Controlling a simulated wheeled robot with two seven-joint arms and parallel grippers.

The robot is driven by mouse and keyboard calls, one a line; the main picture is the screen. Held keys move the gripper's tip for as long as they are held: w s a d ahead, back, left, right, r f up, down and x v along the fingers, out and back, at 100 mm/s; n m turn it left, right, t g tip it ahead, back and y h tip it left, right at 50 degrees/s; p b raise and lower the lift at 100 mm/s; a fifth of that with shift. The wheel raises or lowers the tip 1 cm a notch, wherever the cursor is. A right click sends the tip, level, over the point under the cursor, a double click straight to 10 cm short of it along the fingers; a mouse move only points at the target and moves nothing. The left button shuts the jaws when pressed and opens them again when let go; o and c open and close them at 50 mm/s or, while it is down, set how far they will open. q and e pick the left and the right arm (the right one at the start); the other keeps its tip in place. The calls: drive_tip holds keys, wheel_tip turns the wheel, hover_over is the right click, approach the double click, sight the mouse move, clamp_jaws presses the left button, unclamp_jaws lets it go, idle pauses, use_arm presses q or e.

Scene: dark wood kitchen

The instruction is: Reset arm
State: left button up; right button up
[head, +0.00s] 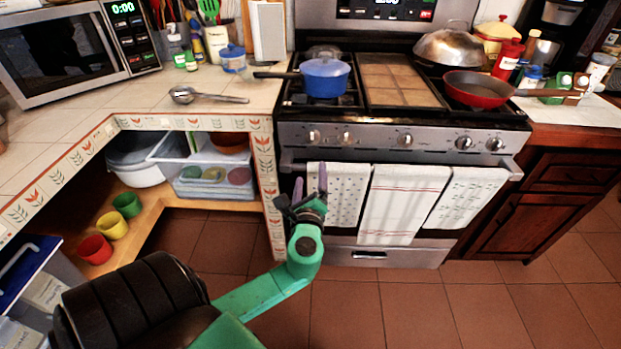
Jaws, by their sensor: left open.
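My left arm is green with a black upper part and comes in from the lower left. Its left gripper (310,198) is dark with purplish fingertips, open and empty. In the picture it stands in front of the left edge of the oven door, beside the patterned towel (347,190). How far it is from the oven is hard to tell. My right gripper is not in view.
The stove (400,135) bears a blue pot (325,77) and a red pan (476,88). A microwave (62,52) and a ladle (185,96) are on the left counter. Cups (95,249) sit on a low shelf. The tiled floor (420,310) in front is clear.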

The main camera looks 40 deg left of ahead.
use_arm(q)
drive_tip(key=shift+f, duration=0.1)
drive_tip(key=s+f+n+g+h+p, duration=0.2)
drive_tip(key=s+f+n+g+h, duration=0.15)
drive_tip(key=f, duration=1.05)
drive_tip(key=s+f+n+g+h+p, duration=0.2)
drive_tip(key=s+f+g, duration=0.25)
drive_tip(key=f, duration=0.95)
drive_tip(key=s+d+f+n+g+h+p, duration=0.1)
drive_tip(key=s+d+f+n, duration=0.2)
drive_tip(key=s, duration=0.6)
drive_tip(key=s+d+f+n+g+h+p, duration=0.1)
drive_tip(key=s+d+f+n+g+h, duration=0.1)
drive_tip(key=s+f+n, duration=0.3)
drive_tip(key=s+d+f+n+g+h+p, duration=0.2)
drive_tip(key=s+d+f+n, duration=0.2)
drive_tip(key=s, duration=0.9)
wheel_tip(320, 180, down, 4)
drive_tip(key=shift+r, duration=0.2)
